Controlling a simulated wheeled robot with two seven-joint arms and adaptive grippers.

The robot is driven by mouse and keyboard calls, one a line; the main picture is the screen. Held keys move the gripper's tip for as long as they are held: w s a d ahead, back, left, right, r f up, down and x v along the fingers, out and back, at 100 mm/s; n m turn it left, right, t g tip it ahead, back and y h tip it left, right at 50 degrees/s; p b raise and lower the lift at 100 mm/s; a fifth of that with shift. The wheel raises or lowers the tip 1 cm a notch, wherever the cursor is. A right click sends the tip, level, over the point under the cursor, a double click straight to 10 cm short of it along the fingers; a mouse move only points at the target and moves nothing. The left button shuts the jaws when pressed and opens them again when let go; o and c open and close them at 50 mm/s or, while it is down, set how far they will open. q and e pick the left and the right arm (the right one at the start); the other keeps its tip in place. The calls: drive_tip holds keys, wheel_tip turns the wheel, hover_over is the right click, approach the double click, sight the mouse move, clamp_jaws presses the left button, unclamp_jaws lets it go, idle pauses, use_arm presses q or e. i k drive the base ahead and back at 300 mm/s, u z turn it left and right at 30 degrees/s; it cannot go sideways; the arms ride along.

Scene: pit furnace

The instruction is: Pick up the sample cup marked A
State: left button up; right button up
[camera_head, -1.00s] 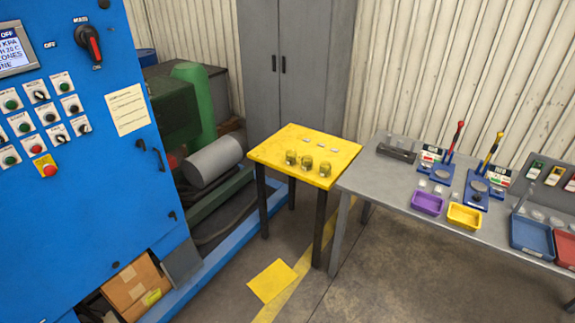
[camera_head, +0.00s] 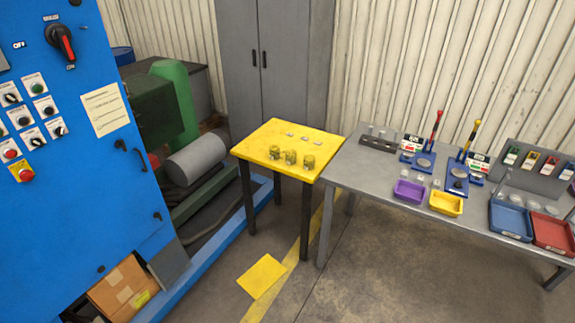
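Three small sample cups stand in a row near the front of the yellow table (camera_head: 262,138): a left cup (camera_head: 274,152), a middle cup (camera_head: 290,157) and a right cup (camera_head: 308,162). They look yellowish and clear. Any letter on them is too small to read, so I cannot tell which is A. Small pale labels (camera_head: 290,135) lie behind them on the tabletop. Neither of my grippers shows in the head view.
The blue control cabinet (camera_head: 85,190) stands at left. A grey bench (camera_head: 345,170) adjoins the yellow table at right, bearing a purple tray (camera_head: 409,191), a yellow tray (camera_head: 446,203) and two lever presses. A yellow floor square (camera_head: 262,275) lies on open floor in front.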

sight(309, 163)
drive_tip(key=u, duration=0.65)
drive_tip(key=i, duration=0.75)
drive_tip(key=u, duration=0.65)
drive_tip(key=i, duration=0.7)
drive_tip(key=z, duration=0.3)
